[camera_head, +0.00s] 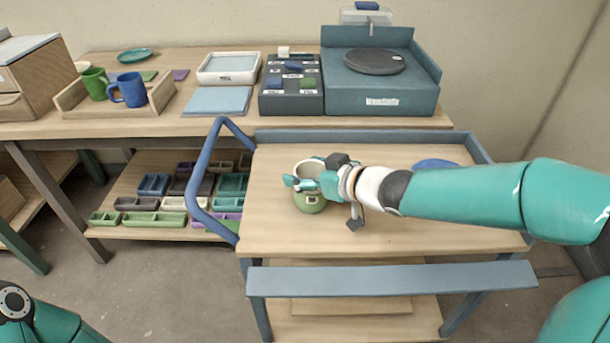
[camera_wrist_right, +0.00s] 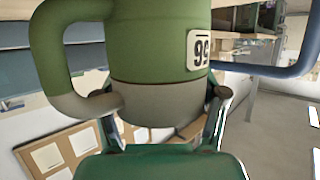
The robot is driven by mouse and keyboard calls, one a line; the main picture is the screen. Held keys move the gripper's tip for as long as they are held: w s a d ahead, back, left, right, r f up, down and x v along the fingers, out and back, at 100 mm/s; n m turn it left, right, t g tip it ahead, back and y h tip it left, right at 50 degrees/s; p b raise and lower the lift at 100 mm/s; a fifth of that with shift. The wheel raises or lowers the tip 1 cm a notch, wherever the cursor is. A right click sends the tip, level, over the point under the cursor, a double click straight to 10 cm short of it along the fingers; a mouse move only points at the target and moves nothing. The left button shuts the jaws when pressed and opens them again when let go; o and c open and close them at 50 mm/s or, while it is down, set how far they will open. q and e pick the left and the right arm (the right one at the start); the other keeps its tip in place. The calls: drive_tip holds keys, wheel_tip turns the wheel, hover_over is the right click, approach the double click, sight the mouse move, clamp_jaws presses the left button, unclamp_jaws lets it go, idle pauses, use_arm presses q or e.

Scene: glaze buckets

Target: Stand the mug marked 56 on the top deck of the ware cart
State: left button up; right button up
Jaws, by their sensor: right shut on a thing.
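My right gripper (camera_head: 312,183) is shut on a green mug (camera_head: 310,203) with a pale rim. It holds the mug over the left part of the ware cart's top deck (camera_head: 400,235). The mug looks upright; I cannot tell whether its base touches the deck. In the right wrist view the mug (camera_wrist_right: 150,50) appears upside down between the fingers (camera_wrist_right: 165,125). Its handle is at the left, and its white label (camera_wrist_right: 198,49) looks like 99 there, so perhaps 66 upright; the digits are not certain. My left gripper is out of view.
A blue oval (camera_head: 436,163) lies at the deck's back right. The cart's blue handle (camera_head: 205,170) rises at its left. The bench behind bears a green mug (camera_head: 95,83), a blue mug (camera_head: 130,90) and a turntable (camera_head: 374,62). The deck's front is clear.

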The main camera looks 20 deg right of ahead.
drive_tip(key=o, duration=1.4)
drive_tip(key=shift+r, duration=0.15)
drive_tip(key=shift+s+d+r, duration=0.1)
drive_tip(key=shift+s+d, duration=0.05)
drive_tip(key=p+v, duration=0.5)
drive_tip(key=v, duration=0.6)
drive_tip(key=shift+s, duration=0.25)
